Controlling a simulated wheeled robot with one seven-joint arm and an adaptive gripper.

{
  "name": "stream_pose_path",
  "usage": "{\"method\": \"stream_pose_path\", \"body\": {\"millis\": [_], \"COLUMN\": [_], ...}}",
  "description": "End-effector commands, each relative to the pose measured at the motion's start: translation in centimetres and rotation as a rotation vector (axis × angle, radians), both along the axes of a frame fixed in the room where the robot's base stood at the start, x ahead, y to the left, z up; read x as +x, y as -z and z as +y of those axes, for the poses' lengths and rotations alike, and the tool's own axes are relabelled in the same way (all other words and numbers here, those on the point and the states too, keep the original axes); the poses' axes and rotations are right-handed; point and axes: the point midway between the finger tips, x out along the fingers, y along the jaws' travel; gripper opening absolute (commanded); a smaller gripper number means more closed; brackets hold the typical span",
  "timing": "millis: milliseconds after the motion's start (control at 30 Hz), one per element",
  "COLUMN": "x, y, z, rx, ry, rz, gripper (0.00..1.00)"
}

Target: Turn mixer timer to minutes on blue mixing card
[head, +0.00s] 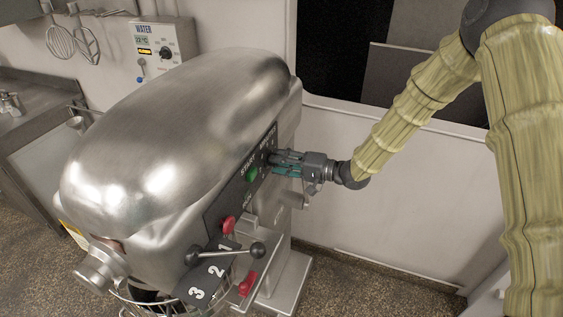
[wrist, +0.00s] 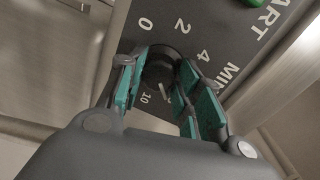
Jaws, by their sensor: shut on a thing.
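A large steel mixer (head: 175,125) fills the middle of the head view, with a dark control panel (head: 240,190) on its right side. In the wrist view, the black timer knob (wrist: 160,68) sits on the panel among the marks 0, 2, 4 and 10. My gripper (wrist: 158,85) has its teal-padded fingers shut on the knob, one to each side. In the head view, my gripper (head: 275,163) reaches the far end of the panel from the right and hides the knob. The knob's pointer is not clear. I see no blue mixing card.
A green start button (head: 252,174) and a red button (head: 228,225) lie along the panel. A gear lever (head: 257,249) sticks out below, near the numbers 1 to 3. A water control box (head: 158,45) and whisks hang on the wall behind.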

Motion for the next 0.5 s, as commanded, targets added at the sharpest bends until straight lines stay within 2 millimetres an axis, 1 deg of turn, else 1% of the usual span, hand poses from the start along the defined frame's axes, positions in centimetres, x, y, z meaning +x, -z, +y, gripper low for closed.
{"method": "stream_pose_path", "body": {"millis": [167, 200, 233, 267, 500], "x": [-0.03, -0.03, -0.04, -0.04, -0.01], "y": [0.1, 0.1, 0.09, 0.09, 0.04], "z": [-0.02, -0.02, -0.02, -0.02, 0.0], "rx": [-0.001, -0.001, -0.001, -0.001, -0.001], "ry": [0.0, 0.0, 0.0, 0.0, 0.0], "rz": [0.0, 0.0, 0.0, 0.0, -0.001], "gripper": [0.11, 0.36, 0.42, 0.44, 0.44]}}
